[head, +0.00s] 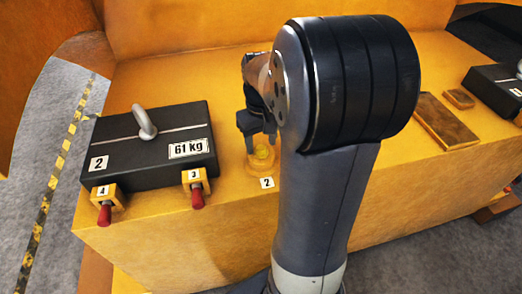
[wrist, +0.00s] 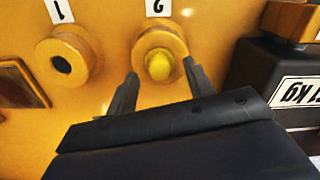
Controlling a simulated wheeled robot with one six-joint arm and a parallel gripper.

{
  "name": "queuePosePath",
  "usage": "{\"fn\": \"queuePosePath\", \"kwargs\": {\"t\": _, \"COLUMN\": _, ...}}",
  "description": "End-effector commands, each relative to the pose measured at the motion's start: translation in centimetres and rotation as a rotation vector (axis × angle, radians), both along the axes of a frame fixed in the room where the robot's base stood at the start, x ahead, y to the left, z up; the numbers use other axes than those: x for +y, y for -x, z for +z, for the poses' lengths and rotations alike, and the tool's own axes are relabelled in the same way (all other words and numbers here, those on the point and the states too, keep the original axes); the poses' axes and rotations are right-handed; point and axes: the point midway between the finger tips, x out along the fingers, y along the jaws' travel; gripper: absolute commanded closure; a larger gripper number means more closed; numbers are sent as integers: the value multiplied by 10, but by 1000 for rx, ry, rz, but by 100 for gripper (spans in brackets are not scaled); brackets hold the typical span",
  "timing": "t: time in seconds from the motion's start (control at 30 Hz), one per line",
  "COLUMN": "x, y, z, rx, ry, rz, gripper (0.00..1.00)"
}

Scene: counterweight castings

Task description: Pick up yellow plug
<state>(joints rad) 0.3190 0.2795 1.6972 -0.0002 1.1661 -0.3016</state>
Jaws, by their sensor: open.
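The yellow plug (wrist: 158,65) sits in a round orange socket marked 2 in the wrist view. In the head view the yellow plug (head: 262,153) shows just below my gripper (head: 260,145), right of the black block. My gripper (wrist: 160,70) is open and empty. In the wrist view its two fingertips appear on either side of the plug; I cannot tell whether they are down at its height. My arm hides the surface to the right of the socket in the head view.
A black 61 kg block (head: 150,150) with a grey handle stands left of the plug, with red-tipped pins (head: 197,195) at its front. A socket marked 1 (wrist: 88,45) with a dark hole is beside the plug's socket. Flat brown blocks (head: 447,122) lie at right.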

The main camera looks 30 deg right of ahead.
Motion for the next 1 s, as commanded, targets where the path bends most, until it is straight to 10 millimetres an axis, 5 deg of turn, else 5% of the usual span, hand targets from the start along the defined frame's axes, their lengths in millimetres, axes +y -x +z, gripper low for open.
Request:
{"fn": "queuePosePath", "kwargs": {"t": 0.33, "x": 0, "y": 0, "z": -11, "rx": -2, "ry": 0, "rz": 0, "gripper": 50}}
{"fn": "queuePosePath", "kwargs": {"t": 0.9, "x": 0, "y": 0, "z": -11, "rx": -1, "ry": 0, "rz": 0, "gripper": 96}}
{"fn": "queuePosePath", "kwargs": {"t": 1.0, "x": 0, "y": 0, "z": -11, "rx": -2, "ry": 0, "rz": 0, "gripper": 98}}
